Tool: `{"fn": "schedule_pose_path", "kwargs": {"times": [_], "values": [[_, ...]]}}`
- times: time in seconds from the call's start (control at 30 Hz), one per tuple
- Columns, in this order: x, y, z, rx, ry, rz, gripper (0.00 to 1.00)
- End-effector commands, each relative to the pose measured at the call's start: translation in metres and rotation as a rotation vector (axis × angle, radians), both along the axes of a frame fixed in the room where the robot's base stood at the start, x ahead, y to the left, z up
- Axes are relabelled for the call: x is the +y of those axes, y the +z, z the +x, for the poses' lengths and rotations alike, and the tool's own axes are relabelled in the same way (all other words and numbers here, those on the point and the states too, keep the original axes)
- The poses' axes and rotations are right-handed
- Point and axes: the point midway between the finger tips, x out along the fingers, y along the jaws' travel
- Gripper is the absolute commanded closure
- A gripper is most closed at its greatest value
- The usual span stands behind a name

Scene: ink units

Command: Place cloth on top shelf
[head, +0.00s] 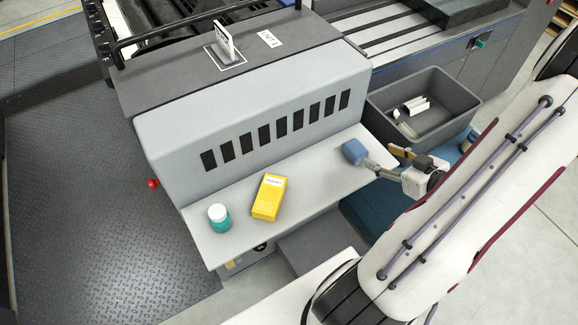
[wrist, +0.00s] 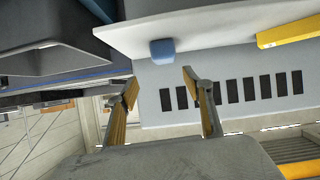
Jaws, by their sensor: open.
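A small blue block-shaped thing, likely the folded cloth (head: 354,151), sits at the right end of the pale shelf (head: 240,241) in the head view. In the wrist view, which is upside down, the cloth (wrist: 162,50) shows against the shelf (wrist: 210,27), beyond the fingertips and between them in the picture. My gripper (head: 388,160) is open at the right end of the shelf, close to the cloth. In the wrist view my gripper (wrist: 160,83) has its fingers apart with nothing between them. I cannot tell whether one finger touches the cloth.
A grey bin (head: 452,117) holding white pieces stands right.

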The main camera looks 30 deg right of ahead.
Motion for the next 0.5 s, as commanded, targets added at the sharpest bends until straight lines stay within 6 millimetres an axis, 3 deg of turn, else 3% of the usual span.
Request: {"fn": "schedule_pose_path", "kwargs": {"times": [0.27,0.5], "values": [[-0.015,0.017,0.028,0.162,-0.011,-0.138,0.49],[-0.022,0.045,0.05,0.281,-0.053,-0.249,0.49]]}}
